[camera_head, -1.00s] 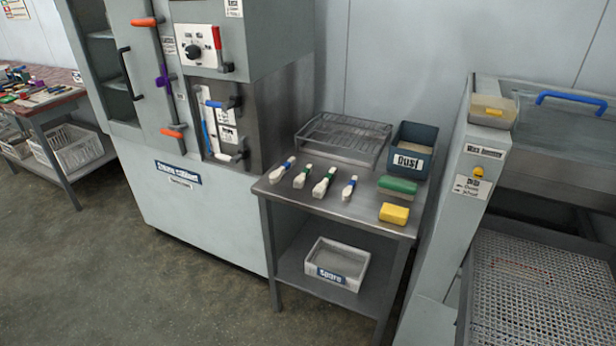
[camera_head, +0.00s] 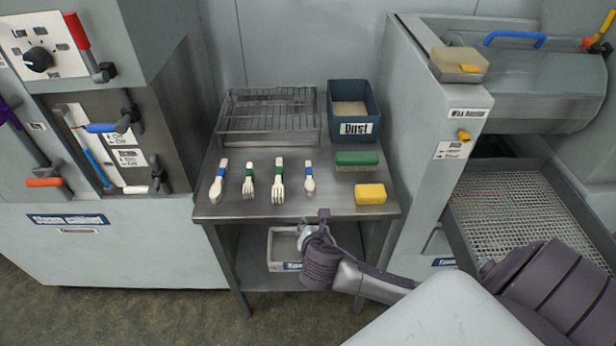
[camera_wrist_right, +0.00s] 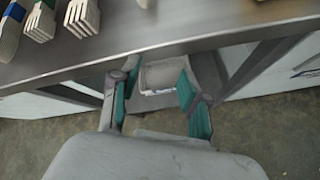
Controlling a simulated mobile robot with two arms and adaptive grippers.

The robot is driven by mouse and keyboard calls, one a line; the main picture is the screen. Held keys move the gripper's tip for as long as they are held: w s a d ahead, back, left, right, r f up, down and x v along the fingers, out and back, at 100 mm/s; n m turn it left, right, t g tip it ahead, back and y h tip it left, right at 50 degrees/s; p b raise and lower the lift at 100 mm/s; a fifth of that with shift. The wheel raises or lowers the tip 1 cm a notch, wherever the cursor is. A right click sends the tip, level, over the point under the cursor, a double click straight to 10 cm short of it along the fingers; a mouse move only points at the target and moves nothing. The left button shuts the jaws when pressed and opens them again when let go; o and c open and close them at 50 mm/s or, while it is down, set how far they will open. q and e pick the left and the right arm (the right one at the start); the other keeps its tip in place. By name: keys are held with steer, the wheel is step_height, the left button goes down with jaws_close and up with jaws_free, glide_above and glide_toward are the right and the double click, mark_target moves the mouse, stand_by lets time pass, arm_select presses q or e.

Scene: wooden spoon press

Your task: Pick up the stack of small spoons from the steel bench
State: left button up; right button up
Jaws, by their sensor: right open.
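The stack of small spoons (camera_head: 310,180), pale with a blue band, lies on the steel bench (camera_head: 230,208) at the right end of a row of cutlery stacks. In the right wrist view only a pale end of it (camera_wrist_right: 146,3) shows at the top edge. My right gripper (camera_head: 313,230) is in front of the bench's front edge, short of the spoons and apart from them. In the right wrist view its teal-padded fingers (camera_wrist_right: 157,98) are spread with nothing between them. My left gripper is not in view.
Left of the small spoons lie a large green-banded fork stack (camera_head: 279,182), a smaller one (camera_head: 249,182) and a larger blue-banded spoon stack (camera_head: 218,182). A yellow sponge (camera_head: 370,194), green block (camera_head: 358,159), dust bin (camera_head: 357,108) and wire rack (camera_head: 268,115) surround them. A spare crate (camera_head: 282,245) sits below.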

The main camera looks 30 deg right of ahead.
mark_target(309, 179)
steer(key=w+r+n, duration=0.1)
steer(key=r+n, duration=0.1)
steer(key=w+d+r+n+t+h, duration=0.1)
steer(key=r+n, duration=0.1)
steer(key=r, duration=0.1)
steer(key=w+d+r+n+t, duration=0.1)
steer(key=w+r+n, duration=0.1)
steer(key=shift+w+d+r, duration=0.1)
steer(key=shift+d+r, duration=0.05)
steer(key=shift+r, duration=0.1)
steer(key=shift+t+h, duration=0.3)
steer(key=x, duration=0.7)
steer(key=shift+w+d, duration=0.1)
steer(key=shift+f+x, duration=0.25)
steer(key=shift+x, duration=1.25)
steer(key=shift+f+x, duration=0.25)
steer(key=shift+x, duration=1.3)
steer(key=shift+s, duration=0.2)
jaws_close()
